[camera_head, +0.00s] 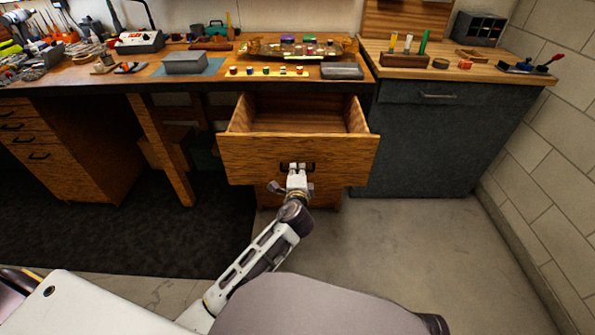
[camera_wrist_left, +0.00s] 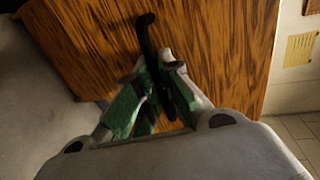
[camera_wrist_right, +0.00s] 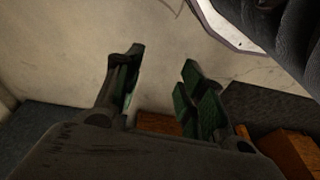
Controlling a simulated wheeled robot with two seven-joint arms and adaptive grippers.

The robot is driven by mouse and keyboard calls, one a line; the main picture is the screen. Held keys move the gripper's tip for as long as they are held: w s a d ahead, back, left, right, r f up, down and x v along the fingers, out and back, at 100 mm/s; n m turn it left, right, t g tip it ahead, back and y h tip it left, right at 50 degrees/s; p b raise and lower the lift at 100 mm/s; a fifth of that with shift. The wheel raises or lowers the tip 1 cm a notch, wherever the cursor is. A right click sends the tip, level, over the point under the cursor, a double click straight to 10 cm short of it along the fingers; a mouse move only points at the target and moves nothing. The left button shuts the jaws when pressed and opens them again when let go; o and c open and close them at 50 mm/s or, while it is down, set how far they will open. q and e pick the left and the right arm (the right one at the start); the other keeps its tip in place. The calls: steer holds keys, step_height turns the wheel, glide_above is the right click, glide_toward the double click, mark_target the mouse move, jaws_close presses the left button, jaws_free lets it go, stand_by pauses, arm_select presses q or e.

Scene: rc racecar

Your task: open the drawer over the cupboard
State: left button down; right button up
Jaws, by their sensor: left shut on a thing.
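A wooden drawer (camera_head: 285,148) under the workbench stands pulled well out, and its inside looks empty. My left gripper (camera_head: 297,171) is shut on the dark handle of this drawer, at the middle of its front. The left wrist view shows the handle (camera_wrist_left: 146,35) between the fingers of the left gripper (camera_wrist_left: 160,72), against the wood grain. The grey cupboard (camera_head: 425,150) stands to the right, and the drawer (camera_head: 420,92) at its top, with a bar handle (camera_head: 437,96), is shut. My right gripper (camera_wrist_right: 160,65) is open and empty, and shows only in the right wrist view.
The workbench (camera_head: 230,82) holds a metal box (camera_head: 186,63), a tray (camera_head: 300,48) and small parts. A wooden block with tubes (camera_head: 404,60) stands on the cupboard's top. A block wall (camera_head: 545,140) is at the right. The floor (camera_head: 400,235) before the cupboard is clear.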

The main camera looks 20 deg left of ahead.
mark_target(298, 162)
arm_select(q)
steer(key=x, duration=0.1)
steer(key=p+x, duration=0.1)
steer(key=x, duration=0.1)
steer(key=r+x, duration=0.1)
steer(key=shift+w+a, duration=0.1)
steer(key=shift+w, duration=0.3)
steer(key=shift+w+a+f, duration=0.1)
steer(key=shift+w, duration=0.4)
arm_select(e)
steer(key=shift+s+d+f+g, duration=0.15)
steer(key=shift+s+f, duration=0.15)
steer(key=shift+f, duration=0.35)
steer(key=shift+s+d+f+g, duration=0.15)
steer(key=shift+s+f, duration=0.1)
steer(key=shift+f, duration=0.35)
arm_select(q)
steer(key=c, duration=1.6)
jaws_free()
arm_select(e)
steer(key=shift+w+r, duration=0.1)
steer(key=shift+r, duration=0.1)
arm_select(q)
steer(key=shift+s, duration=0.1)
